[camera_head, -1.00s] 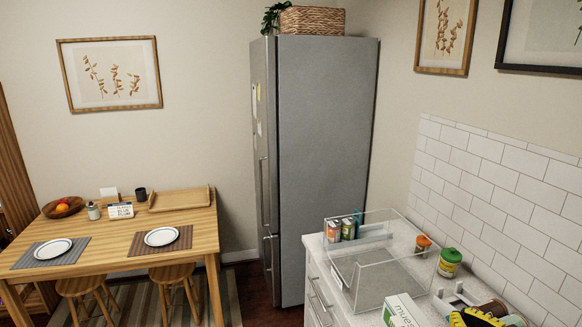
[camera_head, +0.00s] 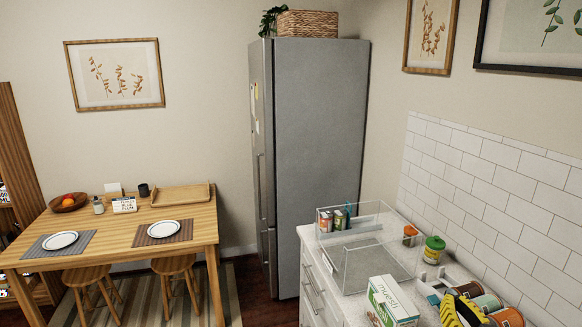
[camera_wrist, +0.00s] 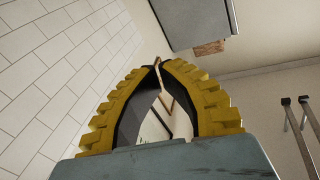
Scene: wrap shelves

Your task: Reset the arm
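My gripper (camera_wrist: 162,64) shows in the wrist view with two yellow ridged fingers whose tips come together, with nothing seen held between them. The wrist camera looks past it toward the tiled wall, the ceiling and picture frames. In the head view a yellow and black part of my gripper (camera_head: 456,308) shows at the bottom right edge, in front of or above the counter, beside several cans.
The white counter (camera_head: 312,236) carries a clear bin (camera_head: 376,268), a green-lidded jar (camera_head: 434,250), a white-green box (camera_head: 393,301) and cans (camera_head: 486,302). The fridge (camera_head: 318,165) stands behind. A wooden table (camera_head: 190,212) with stools is at left.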

